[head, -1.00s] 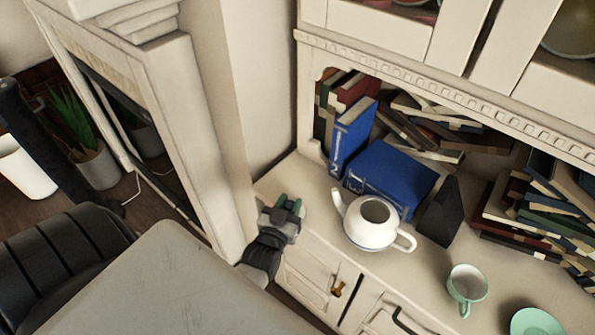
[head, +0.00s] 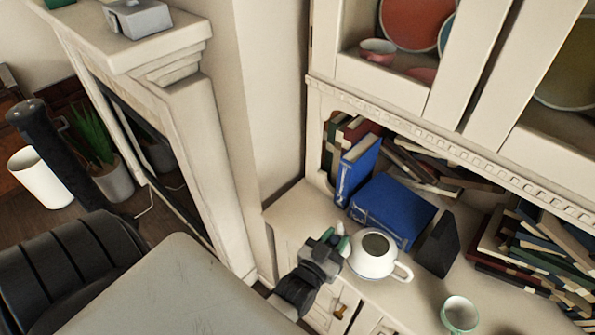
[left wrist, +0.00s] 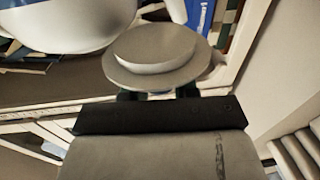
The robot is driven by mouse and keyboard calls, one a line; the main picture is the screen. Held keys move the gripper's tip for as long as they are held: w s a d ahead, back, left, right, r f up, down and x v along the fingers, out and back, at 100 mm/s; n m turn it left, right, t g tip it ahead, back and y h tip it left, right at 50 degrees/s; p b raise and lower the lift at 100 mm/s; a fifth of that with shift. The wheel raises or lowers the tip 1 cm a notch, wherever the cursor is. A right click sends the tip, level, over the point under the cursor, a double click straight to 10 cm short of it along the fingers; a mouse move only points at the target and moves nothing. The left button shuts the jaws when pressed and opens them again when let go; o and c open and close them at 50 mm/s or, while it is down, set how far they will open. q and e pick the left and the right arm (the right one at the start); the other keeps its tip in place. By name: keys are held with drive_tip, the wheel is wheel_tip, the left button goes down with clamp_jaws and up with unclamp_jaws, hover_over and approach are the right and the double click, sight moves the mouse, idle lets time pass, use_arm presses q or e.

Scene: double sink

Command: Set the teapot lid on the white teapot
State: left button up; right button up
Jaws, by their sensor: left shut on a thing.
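The white teapot (head: 373,266) stands upright on the cabinet's counter, its top open and dark inside, its handle toward the lower right. My left gripper (head: 340,243) is at the teapot's left, by the spout, and partly covers that side. In the left wrist view, the gripper (left wrist: 160,95) is shut on the teapot lid (left wrist: 157,50), a pale round disc with a raised ring facing the camera. The teapot's rounded white body (left wrist: 65,25) shows at the upper left there, beside the lid. The lid cannot be made out clearly in the head view. My right gripper is not in view.
Blue books (head: 392,208) and a dark wedge-shaped object (head: 436,245) stand behind the teapot. A pale green cup (head: 460,315) is to the right. Book piles fill the shelf behind. The counter (head: 298,208) left of the teapot is clear.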

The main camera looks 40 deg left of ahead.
use_arm(q)
drive_tip(key=w+d+r+m+h+p, duration=0.2)
drive_tip(key=w+d+r+h+p, duration=0.15)
drive_tip(key=w+d+r, duration=0.35)
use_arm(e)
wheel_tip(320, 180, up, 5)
use_arm(q)
drive_tip(key=shift+m, duration=0.3)
drive_tip(key=f+b, duration=0.3)
drive_tip(key=d+f+b, duration=0.1)
drive_tip(key=b, duration=0.1)
drive_tip(key=shift+s+f, duration=0.25)
drive_tip(key=shift+s, duration=0.15)
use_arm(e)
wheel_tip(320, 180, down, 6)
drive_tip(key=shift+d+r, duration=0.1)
use_arm(q)
drive_tip(key=shift+r, duration=0.1)
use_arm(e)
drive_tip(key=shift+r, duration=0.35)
use_arm(q)
drive_tip(key=shift+f+b, duration=0.45)
drive_tip(key=shift+f, duration=0.3)
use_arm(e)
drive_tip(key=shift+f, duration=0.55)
use_arm(q)
drive_tip(key=o, duration=0.6)
drive_tip(key=shift+o, duration=0.2)
